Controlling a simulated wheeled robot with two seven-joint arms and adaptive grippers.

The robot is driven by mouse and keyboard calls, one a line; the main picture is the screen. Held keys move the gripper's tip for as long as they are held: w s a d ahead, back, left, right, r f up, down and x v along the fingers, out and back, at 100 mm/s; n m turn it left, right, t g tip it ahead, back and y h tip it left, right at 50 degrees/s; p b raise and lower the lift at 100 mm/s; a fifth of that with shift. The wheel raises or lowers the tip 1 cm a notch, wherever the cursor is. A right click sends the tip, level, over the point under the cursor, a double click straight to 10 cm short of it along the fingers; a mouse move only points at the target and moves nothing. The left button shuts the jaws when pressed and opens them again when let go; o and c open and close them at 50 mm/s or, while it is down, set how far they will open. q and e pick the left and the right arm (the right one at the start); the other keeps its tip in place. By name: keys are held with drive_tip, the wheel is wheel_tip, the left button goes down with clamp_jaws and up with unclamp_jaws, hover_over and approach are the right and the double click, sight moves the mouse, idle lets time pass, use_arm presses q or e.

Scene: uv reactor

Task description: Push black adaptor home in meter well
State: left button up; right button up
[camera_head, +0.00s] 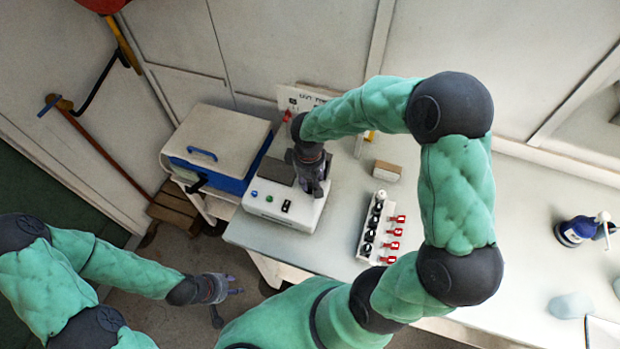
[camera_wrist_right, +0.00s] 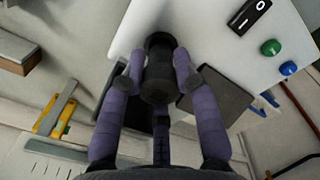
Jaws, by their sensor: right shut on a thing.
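The meter (camera_head: 265,208) is a white box with a dark panel, a black switch and green and blue buttons. It stands near the left end of the bench and also shows in the right wrist view (camera_wrist_right: 215,30). My right gripper (camera_head: 316,188) is over its right part, pointing down. In the right wrist view its purple fingers are shut around the black adaptor (camera_wrist_right: 158,66), a dark cylinder standing against the meter's top. The meter well is hidden beneath it, so its depth cannot be told. My left gripper (camera_head: 236,291) is open and empty, away from the bench.
A blue unit with a beige lid (camera_head: 215,138) stands left of the meter.

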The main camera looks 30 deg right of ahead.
drive_tip(key=shift+f+b, duration=1.05)
drive_tip(key=shift+f, duration=0.25)
drive_tip(key=o, duration=1)
drive_tip(key=shift+c, duration=0.2)
drive_tip(key=r, duration=1.2)
drive_tip(key=shift+a, duration=0.2)
